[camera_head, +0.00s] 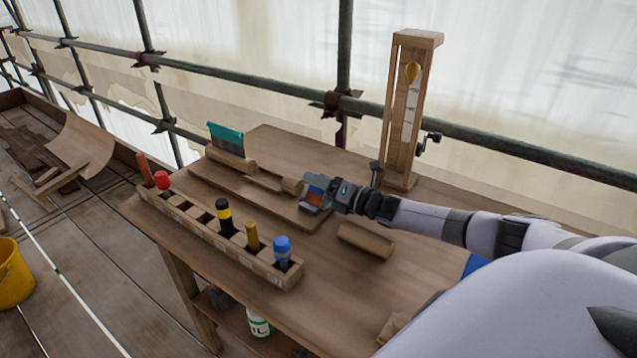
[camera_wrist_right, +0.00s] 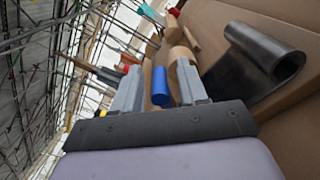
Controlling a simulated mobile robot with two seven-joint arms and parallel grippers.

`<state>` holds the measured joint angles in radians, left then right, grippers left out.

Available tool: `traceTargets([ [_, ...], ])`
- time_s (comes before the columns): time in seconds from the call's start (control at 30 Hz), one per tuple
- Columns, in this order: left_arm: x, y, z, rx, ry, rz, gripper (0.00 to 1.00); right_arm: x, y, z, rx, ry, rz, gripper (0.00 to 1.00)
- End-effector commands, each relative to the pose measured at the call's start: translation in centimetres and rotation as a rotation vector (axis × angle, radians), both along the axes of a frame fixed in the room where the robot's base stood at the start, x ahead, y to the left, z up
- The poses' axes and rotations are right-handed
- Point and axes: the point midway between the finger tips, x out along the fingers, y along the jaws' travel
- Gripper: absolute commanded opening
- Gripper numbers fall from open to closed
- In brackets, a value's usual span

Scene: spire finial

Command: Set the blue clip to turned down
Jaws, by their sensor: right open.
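My right gripper (camera_head: 307,198) is over the wooden workbench, with its open jaws pointing left in the head view. A small blue patch (camera_head: 316,191) shows at its jaws beside an orange one; I cannot tell whether this is the clip. In the right wrist view, a blue cylinder (camera_wrist_right: 161,88) appears between the two open fingers (camera_wrist_right: 157,90). I cannot tell whether it touches them. A blue-topped item (camera_head: 282,246) stands upright at the near end of the wooden rack. The clip's turned position is not clear. My left gripper is not in view.
The slotted rack (camera_head: 246,262) holds several coloured tools. A teal-bladed tool (camera_head: 226,137) lies at the back. A wooden frame (camera_head: 398,120) with a hanging yellow bob stands behind my right arm.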

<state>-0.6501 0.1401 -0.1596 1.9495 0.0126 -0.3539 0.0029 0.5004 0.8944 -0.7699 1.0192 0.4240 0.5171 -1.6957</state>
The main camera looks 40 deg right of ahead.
Motion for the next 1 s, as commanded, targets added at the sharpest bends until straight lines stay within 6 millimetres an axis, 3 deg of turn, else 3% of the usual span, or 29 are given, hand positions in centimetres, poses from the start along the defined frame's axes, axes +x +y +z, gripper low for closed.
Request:
traceTargets([
  [0.07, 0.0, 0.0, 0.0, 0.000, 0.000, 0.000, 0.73, 0.0, 0.0, 0.0, 0.000, 0.000, 0.000, 0.42],
  [0.2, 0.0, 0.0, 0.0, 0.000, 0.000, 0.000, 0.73, 0.0, 0.0, 0.0, 0.000, 0.000, 0.000, 0.00],
  [0.47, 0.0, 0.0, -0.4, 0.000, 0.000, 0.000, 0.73, 0.0, -0.1, -0.2, 0.021, 0.006, 0.000, 0.00],
  [1.0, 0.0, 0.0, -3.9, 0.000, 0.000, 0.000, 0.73, 0.4, -1.5, -1.9, 0.378, 0.110, -0.002, 0.00],
])
